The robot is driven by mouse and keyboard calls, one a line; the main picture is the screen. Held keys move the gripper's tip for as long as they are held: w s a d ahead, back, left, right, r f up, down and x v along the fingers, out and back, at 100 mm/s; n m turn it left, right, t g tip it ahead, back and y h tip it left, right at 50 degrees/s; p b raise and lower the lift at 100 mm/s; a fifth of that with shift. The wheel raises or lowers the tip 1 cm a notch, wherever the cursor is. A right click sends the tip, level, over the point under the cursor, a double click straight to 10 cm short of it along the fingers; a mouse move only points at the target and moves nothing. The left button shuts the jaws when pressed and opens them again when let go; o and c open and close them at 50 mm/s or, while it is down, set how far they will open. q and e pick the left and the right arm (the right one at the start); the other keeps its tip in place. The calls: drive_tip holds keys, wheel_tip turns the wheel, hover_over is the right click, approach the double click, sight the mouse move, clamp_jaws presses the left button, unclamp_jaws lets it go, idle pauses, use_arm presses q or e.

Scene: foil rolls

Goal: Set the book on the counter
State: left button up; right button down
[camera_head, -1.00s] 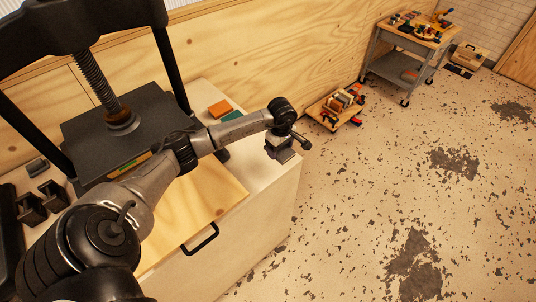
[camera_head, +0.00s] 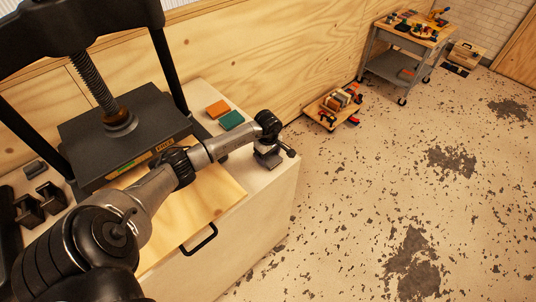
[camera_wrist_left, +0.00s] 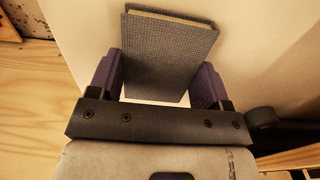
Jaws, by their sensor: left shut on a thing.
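The book (camera_wrist_left: 168,45) has a grey woven cover and shows in the left wrist view between my two purple fingers. My left gripper (camera_head: 267,155) is shut on it. In the head view the gripper points down at the right end of the pale counter (camera_head: 262,182), and the book is too small and dark there to make out clearly. In the wrist view the pale counter surface lies behind the book. I cannot tell whether the book touches it. My right gripper is not in view.
An orange book (camera_head: 218,109) and a green book (camera_head: 231,120) lie on the counter behind my forearm. A large black screw press (camera_head: 115,130) stands to the left. A plywood board (camera_head: 195,205) with a black handle lies in front. Open floor is to the right.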

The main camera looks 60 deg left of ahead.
use_arm(q)
drive_tip(key=shift+f, duration=0.15)
drive_tip(key=o, duration=0.9)
drive_tip(key=shift+o, duration=0.2)
drive_tip(key=shift+r, duration=0.5)
wheel_tip(320, 180, up, 12)
drive_tip(key=shift+f, duration=0.25)
